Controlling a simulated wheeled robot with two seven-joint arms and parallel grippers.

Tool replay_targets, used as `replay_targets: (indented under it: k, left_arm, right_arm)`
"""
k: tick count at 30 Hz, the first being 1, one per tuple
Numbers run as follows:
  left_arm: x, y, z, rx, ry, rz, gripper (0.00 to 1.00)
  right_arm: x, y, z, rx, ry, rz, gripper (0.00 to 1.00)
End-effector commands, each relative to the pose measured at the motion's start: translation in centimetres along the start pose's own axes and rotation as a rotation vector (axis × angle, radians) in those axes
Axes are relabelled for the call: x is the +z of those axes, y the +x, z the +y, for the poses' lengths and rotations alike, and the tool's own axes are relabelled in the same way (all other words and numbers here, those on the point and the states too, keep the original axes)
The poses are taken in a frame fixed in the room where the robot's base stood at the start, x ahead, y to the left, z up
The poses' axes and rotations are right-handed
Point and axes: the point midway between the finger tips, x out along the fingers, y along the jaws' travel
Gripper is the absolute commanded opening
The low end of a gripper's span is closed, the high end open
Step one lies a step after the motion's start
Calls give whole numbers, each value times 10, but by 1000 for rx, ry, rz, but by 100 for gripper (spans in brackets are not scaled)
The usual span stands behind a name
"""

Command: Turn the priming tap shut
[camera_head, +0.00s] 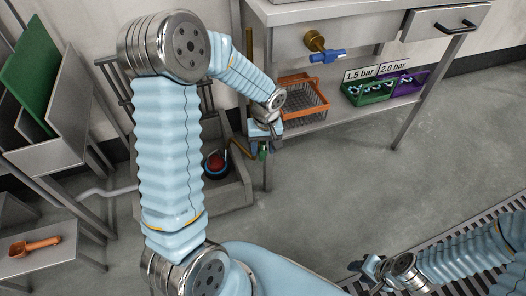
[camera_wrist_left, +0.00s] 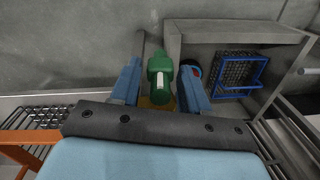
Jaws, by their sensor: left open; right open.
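A green tap handle (camera_wrist_left: 160,66) with a pale stripe stands between the two blue fingers of my left gripper (camera_wrist_left: 161,84) in the left wrist view. A gap shows on each side of it, and some brass shows below. In the head view my left gripper (camera_head: 263,146) hangs at the bench's left leg, with a bit of the green handle (camera_head: 262,153) below it. Another tap, brass with a blue handle (camera_head: 328,56), sticks out under the bench top. I cannot tell from a label which is the priming tap. My right gripper (camera_head: 368,268) is open and empty above the floor.
An orange wire basket (camera_head: 303,112), a green bin (camera_head: 368,94) and a purple bin (camera_head: 409,84) stand on the bench's lower shelf. A grey open-topped tub (camera_head: 232,190) holds a red and blue round thing. An orange scoop (camera_head: 35,246) lies at left. The middle floor is clear.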

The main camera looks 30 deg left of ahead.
Motion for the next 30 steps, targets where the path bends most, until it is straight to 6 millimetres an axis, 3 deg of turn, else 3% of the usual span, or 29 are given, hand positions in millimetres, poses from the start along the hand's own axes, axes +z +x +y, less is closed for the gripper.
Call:
replay_targets:
  k: [5,14,23,30]
  left_arm:
    - [0,18,0,0,0,0,45]
    - [0,20,0,1,0,0,45]
    - [0,20,0,1,0,0,3]
    - [0,20,0,-5,1,-1,0]
  right_arm:
    - [0,2,1,0,0,0,43]
    - [0,2,1,0,0,0,43]
    - [0,2,1,0,0,0,43]
    - [0,2,1,0,0,0,43]
